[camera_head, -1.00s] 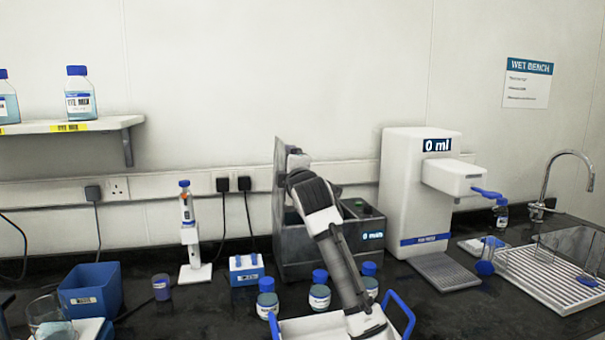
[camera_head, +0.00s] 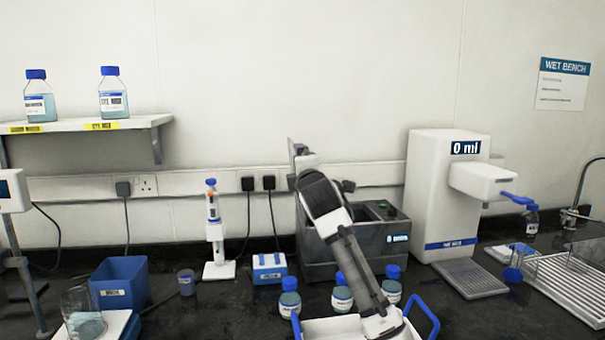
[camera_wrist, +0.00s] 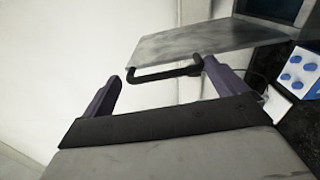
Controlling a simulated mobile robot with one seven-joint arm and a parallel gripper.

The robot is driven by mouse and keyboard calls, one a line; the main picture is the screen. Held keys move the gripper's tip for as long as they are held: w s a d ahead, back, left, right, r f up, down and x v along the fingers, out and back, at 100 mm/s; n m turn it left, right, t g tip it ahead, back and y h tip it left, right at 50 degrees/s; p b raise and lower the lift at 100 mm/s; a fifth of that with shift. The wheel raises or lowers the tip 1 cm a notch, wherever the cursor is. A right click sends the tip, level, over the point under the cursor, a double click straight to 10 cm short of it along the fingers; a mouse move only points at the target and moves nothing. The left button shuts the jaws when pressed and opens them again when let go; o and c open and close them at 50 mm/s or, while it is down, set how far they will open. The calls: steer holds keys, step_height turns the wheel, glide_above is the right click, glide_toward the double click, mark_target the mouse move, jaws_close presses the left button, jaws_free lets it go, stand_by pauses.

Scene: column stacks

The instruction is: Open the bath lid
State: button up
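The bath (camera_head: 345,255) is a dark grey box with a small lit display on the bench in the head view. Its grey lid (camera_head: 292,152) stands raised at the bath's left side, mostly hidden behind my arm. In the wrist view the lid (camera_wrist: 200,45) is a tilted grey panel with a black bar handle (camera_wrist: 165,75). My gripper (camera_wrist: 162,72) has its two purple-grey fingers spread apart, one near each end of the handle. I cannot tell whether either finger touches it. In the head view my fingertips are hidden.
Several blue-capped bottles (camera_head: 342,296) and a white tray with blue handles (camera_head: 424,312) stand in front of the bath. A white dispenser (camera_head: 440,195) is to the right. A pipette stand (camera_head: 216,240) and blue rack (camera_head: 268,268) are to the left.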

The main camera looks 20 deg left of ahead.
stand_by(0.3)
steer(key=b+v, duration=0.4)
steer(key=v, duration=0.9)
steer(key=shift+s+d+b, duration=0.2)
steer(key=shift+s+b, duration=0.15)
steer(key=shift+b, duration=0.05)
